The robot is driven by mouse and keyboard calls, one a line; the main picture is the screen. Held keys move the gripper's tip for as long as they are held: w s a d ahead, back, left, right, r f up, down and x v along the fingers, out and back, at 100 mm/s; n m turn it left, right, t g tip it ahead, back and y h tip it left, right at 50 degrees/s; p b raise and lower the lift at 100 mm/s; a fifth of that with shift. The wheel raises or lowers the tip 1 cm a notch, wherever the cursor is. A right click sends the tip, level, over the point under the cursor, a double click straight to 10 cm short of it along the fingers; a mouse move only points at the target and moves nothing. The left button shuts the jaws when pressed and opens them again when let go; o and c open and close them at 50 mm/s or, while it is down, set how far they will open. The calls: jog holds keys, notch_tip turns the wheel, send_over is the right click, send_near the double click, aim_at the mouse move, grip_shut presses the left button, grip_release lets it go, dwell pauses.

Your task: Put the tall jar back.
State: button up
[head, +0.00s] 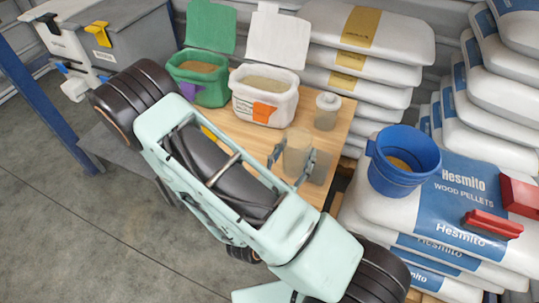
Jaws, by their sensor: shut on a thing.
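The tall jar (298,147) is a beige, translucent cylinder over the right part of the wooden table (228,130). My gripper (294,156) is shut on it, with one dark finger on each side. The jar looks upright. A dark patch like a shadow lies to its right, but I cannot tell whether its base touches the table. A shorter jar (327,112) with a pale lid stands behind and to the right of it, apart from it.
A green open bin (207,88) and a white open bin (262,98) stand at the table's back. A blue bucket (401,172) and a red tool (493,225) sit on pellet sacks (455,190) at right. A grey hopper (128,35) stands at upper left.

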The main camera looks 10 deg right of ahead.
jog(key=shift+s, duration=0.35)
jog(key=shift+w+f+b, duration=0.15)
jog(key=shift+f+b, duration=0.1)
jog(key=shift+b, duration=0.2)
jog(key=w+b, duration=0.1)
jog(key=b, duration=0.1)
jog(key=w+a+f+b, duration=0.1)
jog(key=b, duration=0.1)
jog(key=w+f+b, duration=0.1)
jog(key=b, duration=0.1)
jog(key=shift+w+a, duration=0.15)
jog(key=shift+w, duration=0.2)
jog(key=w+a+f+b, duration=0.1)
jog(key=w+f+b, duration=0.2)
jog(key=b, duration=0.1)
jog(key=w+a+f+b, duration=0.1)
jog(key=w+f+b, duration=0.2)
jog(key=f+b, duration=0.1)
jog(key=w+a+f+b, duration=0.1)
jog(key=w+f+b, duration=0.2)
jog(key=b, duration=0.1)
jog(key=shift+w+f, duration=0.1)
jog(key=shift+f, duration=0.2)
jog(key=shift+r, duration=0.1)
